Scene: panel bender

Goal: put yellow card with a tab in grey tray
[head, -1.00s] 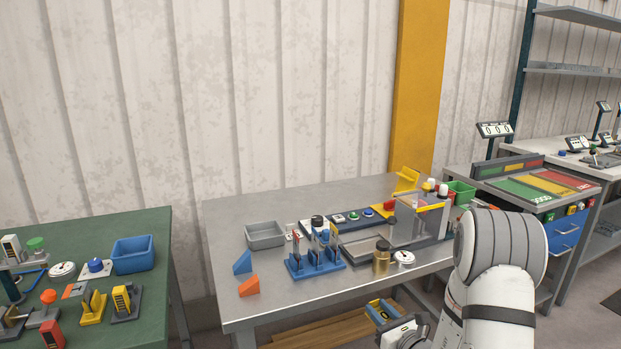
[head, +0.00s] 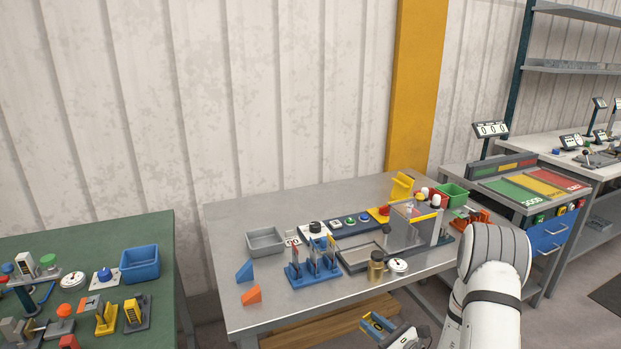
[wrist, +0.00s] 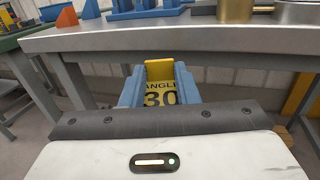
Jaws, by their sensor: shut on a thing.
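My gripper (head: 377,325) is low in front of the metal bench, below its front edge in the head view. In the wrist view its blue fingers (wrist: 158,86) are shut on a yellow card (wrist: 159,96) marked "ANGLE 30". A plain yellow part stands up at the card's far end. The card's lower part is hidden behind the gripper body. The grey tray (head: 279,243) is an open box at the back left of the bench top, well apart from my gripper. Its inside looks empty.
The metal bench (head: 325,296) carries a blue stand (head: 314,273), blue and orange wedges, a brass cylinder (head: 375,268), a dial (head: 397,266) and a bender machine (head: 413,228). A green table (head: 85,245) stands left.

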